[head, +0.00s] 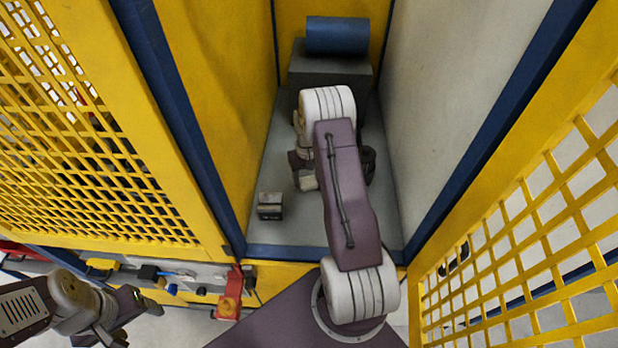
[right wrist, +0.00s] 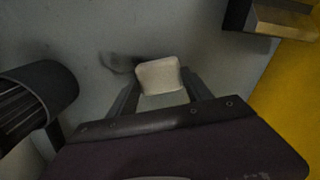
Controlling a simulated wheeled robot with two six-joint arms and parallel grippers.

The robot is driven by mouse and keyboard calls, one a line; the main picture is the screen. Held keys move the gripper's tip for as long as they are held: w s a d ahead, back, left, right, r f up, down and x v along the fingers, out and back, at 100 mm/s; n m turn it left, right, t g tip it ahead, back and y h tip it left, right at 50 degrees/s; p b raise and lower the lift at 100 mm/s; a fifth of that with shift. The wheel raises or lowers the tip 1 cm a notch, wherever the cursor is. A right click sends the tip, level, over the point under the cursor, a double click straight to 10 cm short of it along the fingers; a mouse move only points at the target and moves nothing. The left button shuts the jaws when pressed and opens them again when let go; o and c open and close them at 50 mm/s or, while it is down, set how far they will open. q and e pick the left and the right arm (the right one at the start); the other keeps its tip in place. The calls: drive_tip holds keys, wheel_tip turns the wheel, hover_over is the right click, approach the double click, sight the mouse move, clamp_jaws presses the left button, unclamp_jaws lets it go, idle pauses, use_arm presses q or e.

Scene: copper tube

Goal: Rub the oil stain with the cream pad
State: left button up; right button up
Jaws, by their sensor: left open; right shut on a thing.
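The cream pad (right wrist: 160,75) is held between the fingers of my right gripper (right wrist: 158,92), low over the grey floor of the enclosure. In the head view, a pale bit of the pad (head: 309,183) shows beneath my right arm, which hides most of that gripper. The oil stain (right wrist: 120,64) is a dark smear on the grey floor, just beyond and left of the pad in the right wrist view; the pad may cover part of it. I cannot tell whether the pad touches the floor. My left gripper (head: 117,337) is open and empty at the lower left, outside the enclosure.
A small dark block with a pale top (head: 270,206) stands on the floor left of my right gripper. A blue cylinder (head: 337,35) lies on a dark box (head: 330,72) at the back. Yellow walls and a pale wall (head: 430,90) close in the sides.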

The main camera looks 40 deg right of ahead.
sight(307, 180)
wheel_tip(307, 180, up, 6)
drive_tip(key=p, duration=0.4)
drive_tip(key=shift+f, duration=0.1)
drive_tip(key=shift+w, duration=0.1)
wheel_tip(307, 180, up, 3)
drive_tip(key=shift+p, duration=1.2)
drive_tip(key=shift+d, duration=0.1)
